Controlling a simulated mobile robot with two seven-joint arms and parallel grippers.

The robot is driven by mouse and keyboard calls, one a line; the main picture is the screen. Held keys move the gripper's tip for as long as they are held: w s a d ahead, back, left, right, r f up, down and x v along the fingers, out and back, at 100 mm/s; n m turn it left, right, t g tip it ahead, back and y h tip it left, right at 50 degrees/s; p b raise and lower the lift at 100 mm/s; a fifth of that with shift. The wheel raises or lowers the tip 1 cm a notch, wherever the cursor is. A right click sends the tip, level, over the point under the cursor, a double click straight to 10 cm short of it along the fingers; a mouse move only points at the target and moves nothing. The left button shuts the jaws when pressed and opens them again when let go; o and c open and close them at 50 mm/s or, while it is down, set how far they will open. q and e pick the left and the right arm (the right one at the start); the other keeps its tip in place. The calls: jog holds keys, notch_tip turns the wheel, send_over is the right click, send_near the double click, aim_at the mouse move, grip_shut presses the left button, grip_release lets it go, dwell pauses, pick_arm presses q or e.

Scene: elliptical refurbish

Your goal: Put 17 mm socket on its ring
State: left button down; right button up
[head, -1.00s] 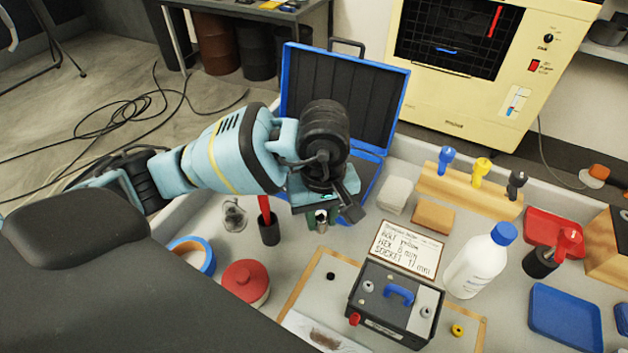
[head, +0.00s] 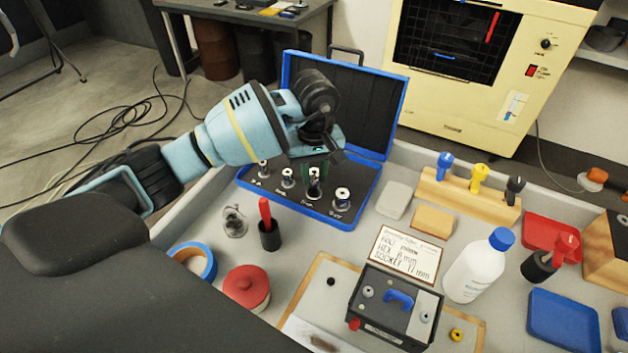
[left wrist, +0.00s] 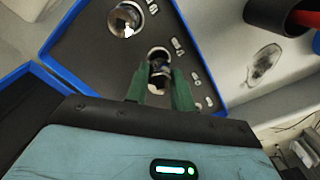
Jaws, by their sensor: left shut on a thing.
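The blue socket case (head: 262,202) stands open, its dark tray holding a row of metal sockets. My left gripper (head: 314,170) points down over the tray, its green fingers shut on a shiny socket (head: 314,186), third from the left in the row. In the left wrist view, the gripper (left wrist: 158,88) has this socket (left wrist: 158,72) between its fingers, above or at its marked place. I cannot tell whether it touches the tray. A larger socket (head: 342,199) stands to its right. Two others (head: 288,178) stand to its left. The tray labels are too small to read. My right gripper is not in view.
The raised case lid (head: 350,105) is close behind the gripper. A card (head: 408,252) and a sponge (head: 395,200) lie to the right.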

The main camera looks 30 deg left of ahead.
aim_at(314, 182)
pick_arm(q)
jog(key=shift+w+a+f, duration=0.15)
jog(key=shift+w+f, duration=0.05)
jog(key=shift+f, duration=1.55)
jog(key=shift+f, duration=0.15)
jog(key=c, duration=1.2)
grip_release()
notch_tip(314, 182, up, 12)
jog(key=shift+r, duration=0.15)
